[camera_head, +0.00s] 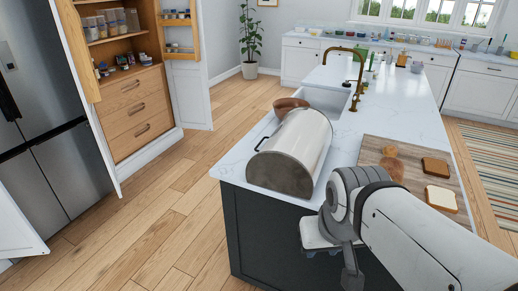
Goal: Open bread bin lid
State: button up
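The bread bin (283,172) stands on the near left corner of the white island countertop. It has a half-round steel end facing me. Its pale curved lid (305,130) looks closed, and a small dark handle (261,144) is on its left side. My arm comes in from the lower right. My gripper (350,272) points down in front of the island's near edge, right of and nearer than the bin, apart from it. Its fingers are partly hidden, so I cannot tell whether they are open.
A brown rounded object (290,104) sits behind the bin. A wooden board (410,165) with bread slices lies to the right, partly behind my arm. A sink with a brass faucet (357,70) is farther back. Open floor (165,215) lies left of the island.

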aim_at(280, 138)
jog(key=z, duration=0.05)
jog(key=k, duration=0.6)
jog(key=u, duration=0.85)
jog(key=i, duration=1.8)
jog(key=z, duration=0.65)
